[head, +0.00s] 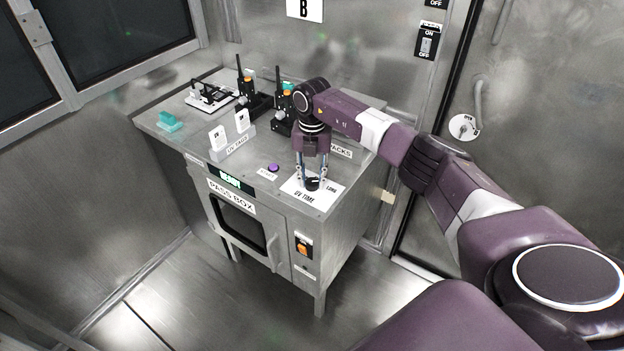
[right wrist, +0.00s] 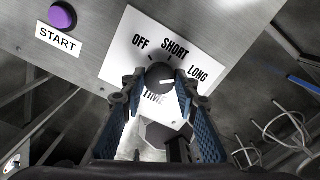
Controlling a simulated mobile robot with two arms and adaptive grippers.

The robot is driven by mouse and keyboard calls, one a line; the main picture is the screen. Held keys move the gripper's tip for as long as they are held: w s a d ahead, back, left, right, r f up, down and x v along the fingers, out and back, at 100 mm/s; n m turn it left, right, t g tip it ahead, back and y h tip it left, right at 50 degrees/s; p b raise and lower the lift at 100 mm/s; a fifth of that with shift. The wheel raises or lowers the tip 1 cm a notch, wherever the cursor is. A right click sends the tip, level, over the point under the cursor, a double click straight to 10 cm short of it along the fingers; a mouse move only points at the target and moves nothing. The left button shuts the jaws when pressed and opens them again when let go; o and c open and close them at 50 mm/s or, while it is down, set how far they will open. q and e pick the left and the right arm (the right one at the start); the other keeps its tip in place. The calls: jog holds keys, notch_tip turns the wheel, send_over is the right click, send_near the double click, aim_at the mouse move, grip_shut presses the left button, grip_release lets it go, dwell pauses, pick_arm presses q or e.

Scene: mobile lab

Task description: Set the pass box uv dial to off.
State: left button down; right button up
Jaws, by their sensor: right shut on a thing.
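The UV dial (right wrist: 159,75) is a round black knob on a white plate marked OFF, SHORT and LONG, in the right wrist view. Its white mark points right, nearest to LONG. In the head view the dial (head: 312,184) sits at the front right of the top of the pass box (head: 257,199), on the UV TIME plate (head: 328,189). My right gripper (head: 312,182) points down from above, shut on the dial, with one finger on each side. In the right wrist view my right gripper (right wrist: 159,82) shows its blue-padded fingers around the knob. My left gripper is not in view.
A purple START button (head: 273,167) is left of the dial. Two black radios (head: 249,92) in chargers, a white card rack (head: 233,146) and a teal block (head: 170,122) stand farther back. An orange switch (head: 302,248) is on the front. Open floor lies before the box.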

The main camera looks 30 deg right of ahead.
jog(key=n+b, duration=0.2)
jog(key=n, duration=0.3)
jog(key=n+b, duration=0.2)
jog(key=n, duration=0.3)
jog(key=shift+n, duration=0.4)
jog(key=n+b, duration=0.1)
jog(key=n, duration=0.4)
jog(key=n+b, duration=0.1)
jog(key=n, duration=0.5)
jog(key=shift+a+n, duration=0.1)
jog(key=shift+n, duration=0.2)
jog(key=o, duration=1.1)
jog(key=shift+o, duration=0.2)
jog(key=shift+r, duration=0.1)
